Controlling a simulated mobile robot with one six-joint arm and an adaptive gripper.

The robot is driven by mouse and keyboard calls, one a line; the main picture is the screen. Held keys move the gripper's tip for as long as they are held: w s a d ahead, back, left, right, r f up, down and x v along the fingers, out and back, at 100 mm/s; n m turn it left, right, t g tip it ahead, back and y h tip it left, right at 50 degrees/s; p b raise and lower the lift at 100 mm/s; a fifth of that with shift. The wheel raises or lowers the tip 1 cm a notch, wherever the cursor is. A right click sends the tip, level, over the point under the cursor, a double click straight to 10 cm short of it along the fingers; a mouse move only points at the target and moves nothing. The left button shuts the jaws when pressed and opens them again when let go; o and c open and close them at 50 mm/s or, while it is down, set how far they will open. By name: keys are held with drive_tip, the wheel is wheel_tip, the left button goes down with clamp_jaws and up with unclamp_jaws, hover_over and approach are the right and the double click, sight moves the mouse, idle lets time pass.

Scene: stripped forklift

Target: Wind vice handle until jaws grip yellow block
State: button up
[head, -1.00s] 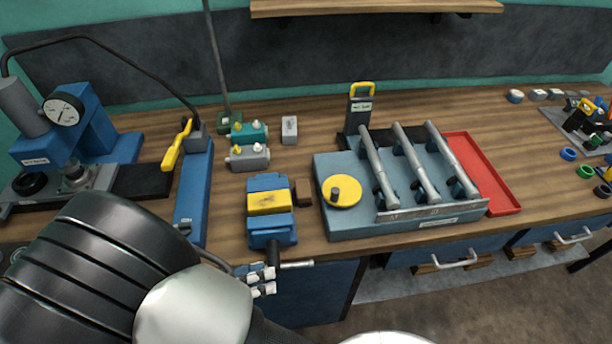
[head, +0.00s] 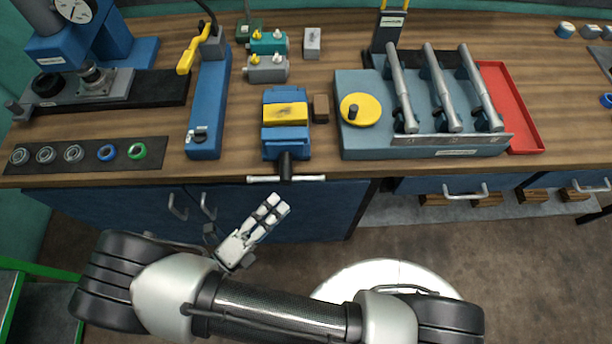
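The blue vice (head: 285,148) is fixed at the bench's front edge. The yellow block (head: 285,113) lies between its blue jaws; whether both jaws press on it cannot be told from here. The vice handle (head: 260,179) is a thin grey bar on a dark screw at the vice's front, lying about level and sticking out past the bench edge. My gripper (head: 270,209) has pale fingers and is below and slightly left of the handle, apart from it, pointing up and right. No object shows in it. The gap between its fingers is unclear.
A brown block (head: 320,108) sits right of the vice. A blue-grey fixture (head: 366,146) with a yellow disc stands farther right, and a blue tool base (head: 205,138) on the left. Cabinet handles (head: 178,207) project below the bench. Open floor lies in front.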

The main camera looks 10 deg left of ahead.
sight(305, 177)
drive_tip(key=b+x, duration=0.1)
drive_tip(key=x, duration=0.9)
drive_tip(key=shift+w+d+r, duration=0.1)
drive_tip(key=shift+w+d, duration=0.1)
drive_tip(key=shift+w, duration=0.05)
drive_tip(key=shift+c, duration=0.5)
clamp_jaws()
